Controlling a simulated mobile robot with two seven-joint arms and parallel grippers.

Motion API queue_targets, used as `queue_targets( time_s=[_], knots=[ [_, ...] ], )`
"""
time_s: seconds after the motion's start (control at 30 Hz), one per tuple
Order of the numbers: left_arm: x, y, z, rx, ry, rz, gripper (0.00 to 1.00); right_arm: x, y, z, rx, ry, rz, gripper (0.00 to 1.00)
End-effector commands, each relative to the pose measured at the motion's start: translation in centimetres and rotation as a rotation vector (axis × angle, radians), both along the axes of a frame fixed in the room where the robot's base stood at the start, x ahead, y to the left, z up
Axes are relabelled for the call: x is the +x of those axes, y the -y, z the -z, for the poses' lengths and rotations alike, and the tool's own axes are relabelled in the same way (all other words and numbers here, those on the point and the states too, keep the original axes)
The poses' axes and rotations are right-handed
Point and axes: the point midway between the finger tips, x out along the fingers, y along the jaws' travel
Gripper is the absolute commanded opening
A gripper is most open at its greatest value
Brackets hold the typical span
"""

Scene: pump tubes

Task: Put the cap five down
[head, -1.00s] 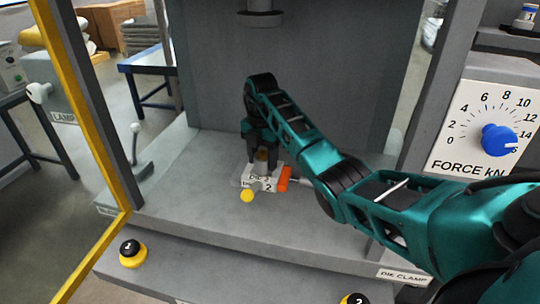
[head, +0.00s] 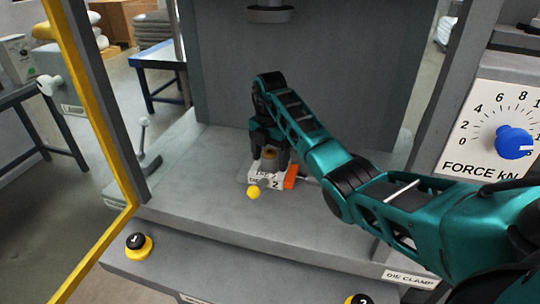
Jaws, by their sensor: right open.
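My right gripper (head: 270,163) points down over a small white block marked with a 2 (head: 266,183) on the press bed. Its fingers are open, one on each side of a small brownish-orange piece (head: 269,153) at the top of the block. This piece may be the cap, but no five is readable on it. The fingers hide part of it, and I cannot tell whether they touch it. The block has an orange part (head: 291,176) on its right side and a yellow ball (head: 253,192) at its front. My left gripper is out of view.
The press ram (head: 270,12) hangs above the bed. A yellow guard frame (head: 92,120) and a lever (head: 144,150) stand on the left. A force dial (head: 513,142) is on the right. Black button 1 (head: 137,243) sits on the front ledge. The bed around the block is clear.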

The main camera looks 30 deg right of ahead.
Motion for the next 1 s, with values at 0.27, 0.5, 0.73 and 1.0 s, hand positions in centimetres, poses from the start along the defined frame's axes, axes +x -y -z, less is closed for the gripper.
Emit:
queue_targets(
  time_s=[0.27, 0.5, 0.73, 1.0],
  knots=[
    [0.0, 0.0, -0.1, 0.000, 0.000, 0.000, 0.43, 0.1, 0.0, -1.1, -0.002, 0.004, 0.000, 0.78],
    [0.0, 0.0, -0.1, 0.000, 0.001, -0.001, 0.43, 0.1, 0.1, -5.3, -0.001, 0.005, 0.000, 0.78],
    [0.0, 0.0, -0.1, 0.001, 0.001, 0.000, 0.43, 0.1, 0.0, -7.7, -0.001, 0.001, 0.000, 0.78],
    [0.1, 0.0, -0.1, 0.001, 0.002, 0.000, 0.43, 0.0, 0.0, -7.9, 0.000, 0.000, 0.000, 0.78]
  ],
)
